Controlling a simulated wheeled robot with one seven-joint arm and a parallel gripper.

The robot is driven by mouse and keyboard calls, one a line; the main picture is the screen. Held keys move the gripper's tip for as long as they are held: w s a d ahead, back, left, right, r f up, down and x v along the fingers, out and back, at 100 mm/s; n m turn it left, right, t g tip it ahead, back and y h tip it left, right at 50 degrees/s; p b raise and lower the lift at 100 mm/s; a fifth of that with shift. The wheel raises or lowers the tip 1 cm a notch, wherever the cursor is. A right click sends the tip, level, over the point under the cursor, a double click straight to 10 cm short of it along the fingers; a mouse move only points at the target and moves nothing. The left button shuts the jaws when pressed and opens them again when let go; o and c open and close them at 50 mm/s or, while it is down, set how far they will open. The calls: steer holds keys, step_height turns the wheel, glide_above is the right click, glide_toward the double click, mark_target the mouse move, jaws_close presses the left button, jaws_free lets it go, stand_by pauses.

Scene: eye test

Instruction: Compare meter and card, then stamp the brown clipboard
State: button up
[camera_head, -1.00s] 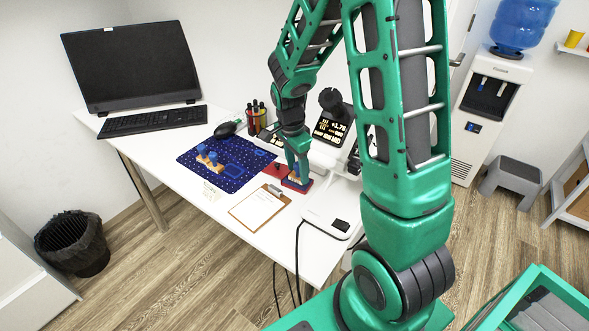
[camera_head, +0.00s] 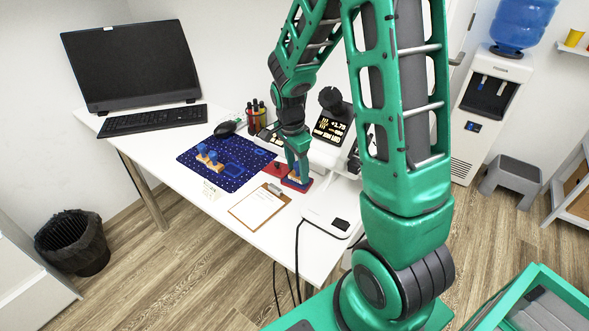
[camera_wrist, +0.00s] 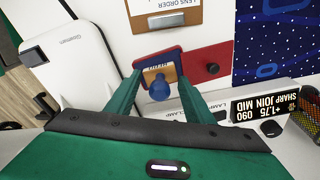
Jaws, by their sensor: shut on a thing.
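My gripper (camera_head: 299,168) is shut on a stamp with a blue knob (camera_wrist: 159,90) and a wooden block. It holds the stamp at the open red ink pad (camera_wrist: 205,62); whether stamp and pad touch is unclear. The brown clipboard (camera_wrist: 146,24) lies just beyond the pad with a sheet headed "LENS ORDER"; in the head view the clipboard (camera_head: 282,196) is left of the gripper. The meter (camera_head: 331,128) shows "+1.75" on its dark screen. A wrist-view display (camera_wrist: 272,109) reads "+1.75 090" and "SHARP JOIN MID". A small pale card (camera_head: 213,190) lies below the mat, its print unreadable.
Two more blue-knobbed stamps (camera_head: 207,155) stand on the dark blue patterned mat (camera_head: 226,181). A mouse (camera_head: 226,128), pen cup (camera_head: 257,118), keyboard (camera_head: 152,119) and monitor (camera_head: 131,63) are behind. The white table's front left is clear. Cables hang at its front edge.

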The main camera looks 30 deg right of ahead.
mark_target(297, 163)
steer(key=shift+r, duration=3.5)
